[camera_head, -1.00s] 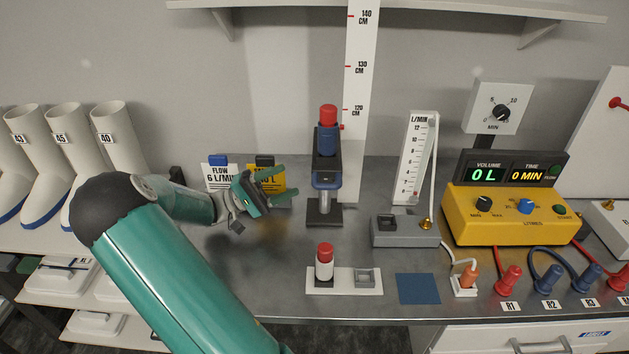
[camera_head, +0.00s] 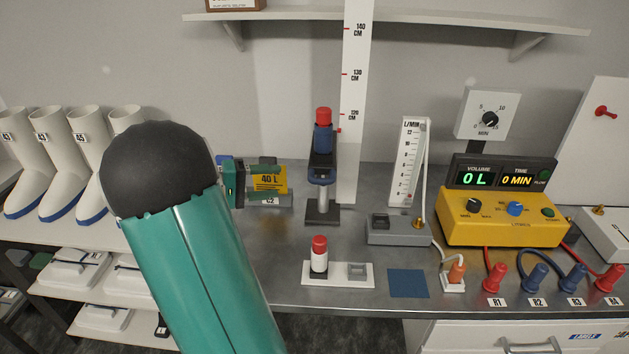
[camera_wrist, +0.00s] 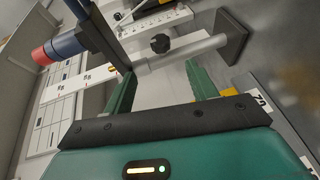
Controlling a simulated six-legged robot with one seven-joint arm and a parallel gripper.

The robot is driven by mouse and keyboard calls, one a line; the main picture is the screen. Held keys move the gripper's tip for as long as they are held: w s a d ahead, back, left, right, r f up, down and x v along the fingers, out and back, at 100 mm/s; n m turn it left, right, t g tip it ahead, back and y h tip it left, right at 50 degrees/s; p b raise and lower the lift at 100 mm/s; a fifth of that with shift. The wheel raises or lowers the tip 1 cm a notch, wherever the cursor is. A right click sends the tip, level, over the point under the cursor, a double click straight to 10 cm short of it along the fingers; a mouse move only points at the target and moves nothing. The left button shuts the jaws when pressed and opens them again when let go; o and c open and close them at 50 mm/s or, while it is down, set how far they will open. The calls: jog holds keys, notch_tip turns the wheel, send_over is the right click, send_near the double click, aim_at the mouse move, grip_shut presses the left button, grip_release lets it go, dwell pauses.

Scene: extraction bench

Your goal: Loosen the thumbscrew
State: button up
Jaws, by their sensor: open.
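The thumbscrew (camera_wrist: 160,43) is a small black knob beside the grey post (camera_wrist: 190,48) of a stand in the wrist view. The post runs to a dark base (camera_wrist: 233,38). A dark blue holder (camera_wrist: 95,25) with a red-capped blue cylinder (camera_wrist: 58,46) is on the other end. In the head view the stand (camera_head: 322,200) is upright at the back of the bench; I cannot make out the knob there. My gripper (camera_head: 277,181) is left of the stand, open and empty. In the wrist view the thumbscrew shows beyond the gap between my fingertips (camera_wrist: 158,70), apart from them.
A yellow card (camera_head: 270,181) stands behind my gripper. A tall ruler (camera_head: 352,100) rises behind the stand. In front are a white tray (camera_head: 337,281) and a red-capped cylinder (camera_head: 319,258). A flow gauge (camera_head: 410,165) and yellow unit (camera_head: 500,222) stand right.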

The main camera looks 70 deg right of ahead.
jog(key=x, duration=1.4)
jog(key=shift+s+d+f, duration=0.1)
jog(key=shift+d+f, duration=0.05)
jog(key=shift+c, duration=0.3)
jog(key=c, duration=0.9)
